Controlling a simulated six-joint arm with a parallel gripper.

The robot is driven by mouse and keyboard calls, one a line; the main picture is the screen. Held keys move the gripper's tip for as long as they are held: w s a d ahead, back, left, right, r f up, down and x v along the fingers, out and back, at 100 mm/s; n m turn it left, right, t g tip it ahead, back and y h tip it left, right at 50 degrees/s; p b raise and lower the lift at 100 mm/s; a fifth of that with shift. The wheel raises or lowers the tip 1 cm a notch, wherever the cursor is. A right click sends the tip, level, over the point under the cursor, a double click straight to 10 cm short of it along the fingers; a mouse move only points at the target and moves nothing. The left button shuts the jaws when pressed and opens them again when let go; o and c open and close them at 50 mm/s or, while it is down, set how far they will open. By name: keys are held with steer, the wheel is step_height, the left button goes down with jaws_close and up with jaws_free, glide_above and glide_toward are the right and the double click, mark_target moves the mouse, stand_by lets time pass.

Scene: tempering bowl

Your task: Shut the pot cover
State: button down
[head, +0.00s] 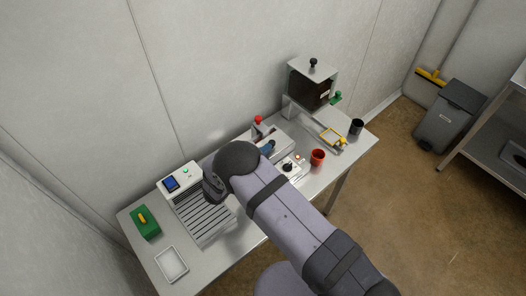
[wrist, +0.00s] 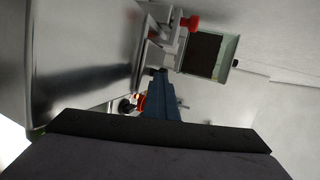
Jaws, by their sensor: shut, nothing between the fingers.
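A dark box-shaped pot (head: 309,88) with a pale flat top and a black knob (head: 313,62) stands on a steel stand at the back right of the table. It also shows beyond my fingers in the wrist view (wrist: 203,55). I cannot tell for sure which part is the pot cover or how far it is open. A red knob (head: 258,119) stands on a steel unit mid-table and shows in the wrist view (wrist: 190,23). My gripper (head: 268,147) has blue fingers (wrist: 161,100), shut and empty, over the middle of the table. My arm hides part of the unit.
A red cup (head: 318,157), a black cup (head: 356,127) and a yellow-framed tray (head: 332,137) stand at the right. A slatted unit (head: 203,214), a green box (head: 145,223) and a white tray (head: 171,265) are at the left. The wall is close behind.

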steer(key=shift+d, duration=0.15)
steer(key=shift+s+a, duration=0.3)
steer(key=shift+s, duration=0.05)
steer(key=f+b+v, duration=0.1)
steer(key=b+v, duration=0.2)
steer(key=v, duration=1)
steer(key=shift+s+a+b, duration=0.15)
steer(key=shift+b, duration=0.25)
